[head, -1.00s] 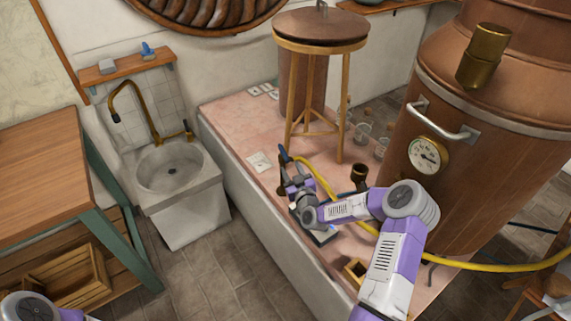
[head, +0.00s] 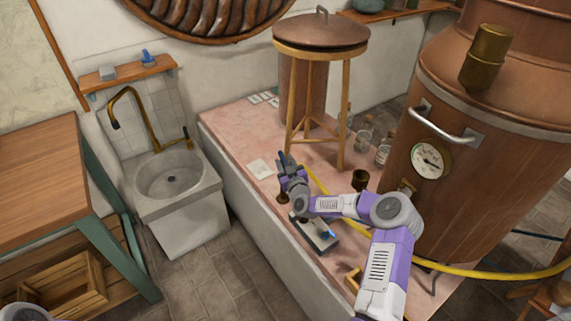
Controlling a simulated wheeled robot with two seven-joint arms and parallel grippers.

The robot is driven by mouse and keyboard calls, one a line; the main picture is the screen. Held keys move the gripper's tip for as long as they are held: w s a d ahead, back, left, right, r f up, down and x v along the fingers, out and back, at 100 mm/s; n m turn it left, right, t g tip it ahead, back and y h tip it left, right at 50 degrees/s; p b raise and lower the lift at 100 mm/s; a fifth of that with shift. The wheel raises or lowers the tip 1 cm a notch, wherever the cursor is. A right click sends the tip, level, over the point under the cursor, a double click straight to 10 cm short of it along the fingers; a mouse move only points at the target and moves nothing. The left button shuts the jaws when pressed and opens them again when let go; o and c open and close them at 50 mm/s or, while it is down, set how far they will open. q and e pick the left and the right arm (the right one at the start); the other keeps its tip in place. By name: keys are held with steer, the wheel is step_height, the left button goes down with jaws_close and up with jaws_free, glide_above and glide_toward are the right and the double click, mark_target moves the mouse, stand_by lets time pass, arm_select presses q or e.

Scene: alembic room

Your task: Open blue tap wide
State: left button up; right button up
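A tap with a blue lever (head: 281,157) stands on the pink tiled ledge, near its front edge. Its brass base (head: 283,198) shows below my gripper. My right gripper (head: 287,168) is at the lever's height and overlaps the tap in the picture. The lever is mostly hidden behind the fingers, and I cannot tell whether they touch or grip it. A yellow hose (head: 318,184) runs from beside the tap, behind my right arm, to the right. My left gripper is out of view; only a bit of my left arm shows at the bottom left corner.
A wooden stool (head: 344,105) with a copper lid stands behind the tap. The big copper still (head: 470,190) is at the right. A dark tray (head: 322,240) with a small blue piece lies below my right forearm.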

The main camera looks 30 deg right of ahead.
mark_target(281, 158)
jaws_close()
steer(key=shift+a, duration=0.1)
steer(key=shift+w+a+r+m+h+p, duration=0.1)
steer(key=shift+m+h+p, duration=0.15)
steer(key=shift+h, duration=0.2)
steer(key=shift+a+m+h+p, duration=0.1)
steer(key=shift+m+h, duration=0.25)
steer(key=shift+h, duration=0.1)
steer(key=m+g+h, duration=0.2)
steer(key=h, duration=0.1)
steer(key=shift+w+a+p, duration=0.15)
steer(key=shift+a+p, duration=0.2)
steer(key=m+g+h+b, duration=0.2)
steer(key=m+g+h, duration=0.1)
steer(key=g, duration=0.1)
steer(key=w+m+g+h+b, duration=0.1)
steer(key=m+g+h, duration=0.2)
steer(key=g, duration=0.1)
steer(key=w+a+m+g+h+b, duration=0.1)
steer(key=m+g+h+b, duration=0.1)
steer(key=m+g+h, duration=0.1)
steer(key=shift+a+m+g+b, duration=0.1)
steer(key=shift+m+g+b, duration=0.3)
steer(key=shift+m, duration=0.2)
steer(key=shift+r, duration=0.1)
